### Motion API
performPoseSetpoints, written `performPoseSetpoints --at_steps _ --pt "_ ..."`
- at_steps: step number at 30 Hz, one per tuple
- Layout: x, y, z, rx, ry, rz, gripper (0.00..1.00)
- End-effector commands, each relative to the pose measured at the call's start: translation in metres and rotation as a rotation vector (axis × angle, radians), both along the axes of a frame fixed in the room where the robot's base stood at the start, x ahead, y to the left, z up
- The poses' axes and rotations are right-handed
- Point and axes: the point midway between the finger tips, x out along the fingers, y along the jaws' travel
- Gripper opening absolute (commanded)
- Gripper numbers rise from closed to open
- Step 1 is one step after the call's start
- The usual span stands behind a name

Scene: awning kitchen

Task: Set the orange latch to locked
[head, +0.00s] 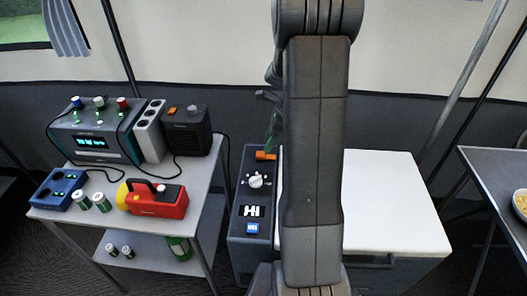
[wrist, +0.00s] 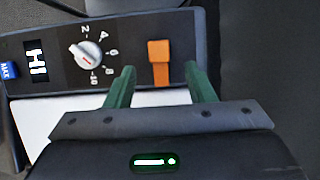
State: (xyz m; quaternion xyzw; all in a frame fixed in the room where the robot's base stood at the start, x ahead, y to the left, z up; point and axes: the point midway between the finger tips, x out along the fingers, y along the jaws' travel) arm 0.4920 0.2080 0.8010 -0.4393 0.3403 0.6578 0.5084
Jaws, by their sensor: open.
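The orange latch (wrist: 159,63) is on the dark control panel (wrist: 130,22) of a white-topped box. In the wrist view it lies between my gripper's two green fingers, with a gap on each side. In the head view the latch (head: 266,155) is at the far end of the panel. My gripper (wrist: 162,82) is open. Its fingertips reach over the panel edge on either side of the latch, and contact cannot be made out. In the head view my gripper (head: 272,133) is mostly hidden behind my arm.
A white dial (wrist: 86,54) with numbers, a display reading "HI" (wrist: 37,62) and a blue button (wrist: 9,69) share the panel. The white lid (head: 395,200) lies to the right. A side table (head: 215,180) at left holds a red-yellow flashlight (head: 150,200) and electrical units.

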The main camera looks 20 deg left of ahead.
Motion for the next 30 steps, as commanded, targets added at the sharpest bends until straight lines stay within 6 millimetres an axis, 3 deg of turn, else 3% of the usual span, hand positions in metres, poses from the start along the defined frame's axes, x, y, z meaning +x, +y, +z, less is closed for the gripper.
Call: performPoseSetpoints --at_steps 3,9,21,29,30 --pt "-0.003 0.009 -0.024 -0.001 0.004 0.002 0.49" --pt "-0.005 0.018 -0.046 0.0 0.001 0.0 0.49" --pt "-0.005 0.021 -0.052 0.0 0.0 0.0 0.49" --pt "-0.005 0.021 -0.052 0.0 0.0 0.0 0.0" --pt "-0.005 0.021 -0.052 0.0 0.0 0.0 0.0"
